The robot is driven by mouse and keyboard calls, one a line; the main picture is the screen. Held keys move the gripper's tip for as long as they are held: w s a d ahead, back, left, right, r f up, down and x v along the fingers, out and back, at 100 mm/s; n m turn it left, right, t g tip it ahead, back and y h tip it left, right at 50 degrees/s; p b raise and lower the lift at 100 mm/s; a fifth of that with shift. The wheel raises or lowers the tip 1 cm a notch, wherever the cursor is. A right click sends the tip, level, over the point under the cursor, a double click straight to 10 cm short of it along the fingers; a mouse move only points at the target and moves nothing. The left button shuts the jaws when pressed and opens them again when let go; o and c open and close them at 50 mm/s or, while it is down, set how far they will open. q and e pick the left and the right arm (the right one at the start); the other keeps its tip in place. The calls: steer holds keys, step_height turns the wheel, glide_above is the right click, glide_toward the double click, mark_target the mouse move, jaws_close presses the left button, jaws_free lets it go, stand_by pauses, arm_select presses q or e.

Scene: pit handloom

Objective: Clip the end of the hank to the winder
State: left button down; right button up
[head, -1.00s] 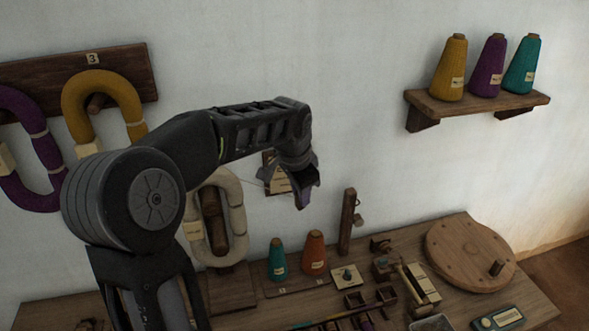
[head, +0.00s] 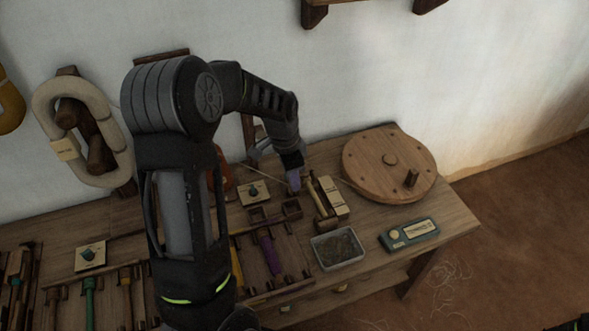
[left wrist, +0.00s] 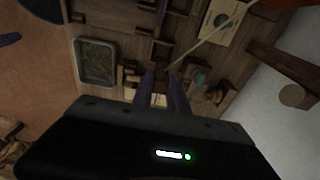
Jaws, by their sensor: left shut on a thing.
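The cream hank (head: 113,135) hangs on a dark wooden holder at the left in the head view. Its pale thread end (left wrist: 207,40) runs slantwise in the left wrist view to between the purple fingertips. My left gripper (head: 293,180) is shut on this thread end, with its fingers pointing down. The winder's clip is too small to make out. My right gripper is not in view.
A large round wooden wheel (head: 362,172) stands right of the winder. A grey tray (head: 318,262) lies in front, also in the left wrist view (left wrist: 80,65). A green box (head: 388,243) lies near the right edge. An orange cone (head: 214,180) stands partly behind my arm.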

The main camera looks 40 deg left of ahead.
arm_select(q)
steer(key=shift+s+a, duration=0.1)
steer(key=shift+f, duration=0.1)
steer(key=shift+f+b, duration=3.1)
steer(key=shift+f, duration=1.1)
steer(key=c, duration=1.2)
jaws_free()
steer(key=shift+c, duration=0.2)
steer(key=shift+o, duration=0.6)
steer(key=shift+o, duration=1.1)
steer(key=shift+r, duration=0.15)
